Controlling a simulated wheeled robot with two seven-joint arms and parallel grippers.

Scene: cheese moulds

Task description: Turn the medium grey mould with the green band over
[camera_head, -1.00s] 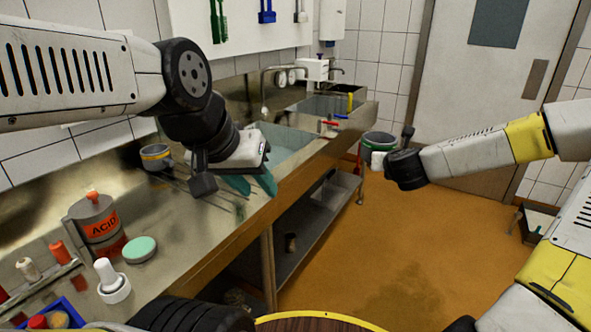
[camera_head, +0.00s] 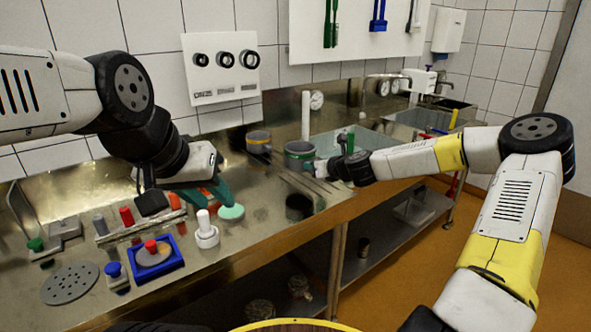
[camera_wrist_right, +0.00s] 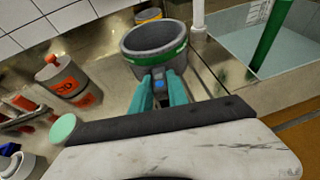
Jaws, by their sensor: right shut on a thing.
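The grey mould with the green band (camera_head: 299,155) is held at the back of the counter in the head view. It is upright, with its open mouth facing up. In the right wrist view the mould (camera_wrist_right: 160,62) sits at the tips of my teal fingers. My right gripper (camera_wrist_right: 162,88) is shut on its near wall. A dark reflection shows below it on the steel, so it seems to hang above the counter. My left gripper (camera_head: 214,192) is over the counter to the left, empty, its teal fingers apparently apart, near a pale green disc (camera_head: 231,212).
A yellow-banded mould (camera_head: 259,139) stands to the left of the green-banded one. A white pipe (camera_head: 306,116) rises behind. The sink (camera_head: 352,141) lies to the right.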

